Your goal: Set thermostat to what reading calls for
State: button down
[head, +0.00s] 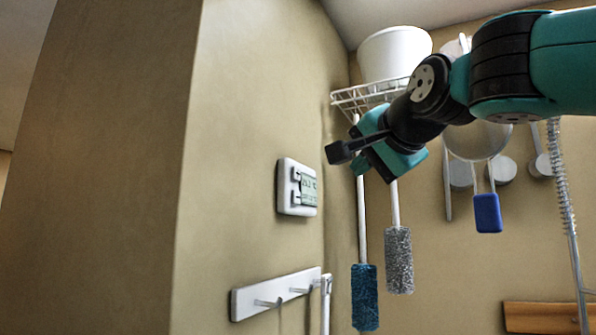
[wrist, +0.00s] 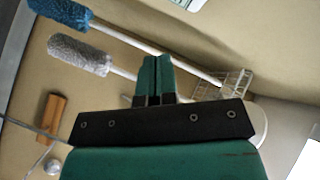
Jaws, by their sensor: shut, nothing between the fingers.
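The thermostat (head: 297,188) is a small white box on the beige wall at left of the corner in the head view. It has a grey display (head: 308,188) with digits that I cannot read surely, and dark-edged buttons (head: 296,187) along its left side. Part of a pale box with a greenish screen, likely the thermostat, shows at the top edge of the wrist view (wrist: 188,3). My gripper (head: 338,153) is to the right of the thermostat and higher in the picture, apart from it. In the wrist view its green fingers (wrist: 154,78) are together and empty.
Blue (head: 365,297) and grey (head: 398,260) long-handled brushes hang below a white wire shelf (head: 368,97) holding a white bucket (head: 394,53). A white peg rail (head: 275,294) is below the thermostat. Ladles and a blue-ended tool (head: 487,213) hang on the back wall.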

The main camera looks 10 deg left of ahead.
jog(key=w+a+p, duration=0.2)
jog(key=a+p, duration=0.1)
jog(key=a, duration=0.4)
jog(key=shift+w+a+p, duration=0.15)
jog(key=shift+w+p, duration=0.1)
jog(key=shift+p, duration=0.15)
dwell(1.6)
jog(key=shift+w+a, duration=0.15)
jog(key=shift+a, duration=0.25)
jog(key=shift+w+a+p, duration=0.15)
jog(key=shift+a+p, duration=0.25)
dwell(0.6)
jog(key=shift+d, duration=0.1)
jog(key=shift+s+d+b, duration=0.3)
jog(key=shift+d+b, duration=0.35)
jog(key=shift+d, duration=0.05)
jog(key=shift+s+d+b, duration=0.3)
jog(key=shift+d+b, duration=0.2)
jog(key=shift+d, duration=0.3)
jog(key=shift+s+d+b, duration=0.25)
jog(key=shift+d+b, duration=0.3)
jog(key=shift+d, duration=0.25)
jog(key=shift+s+d+b, duration=0.3)
jog(key=shift+d+b, duration=0.2)
jog(key=shift+d, duration=0.3)
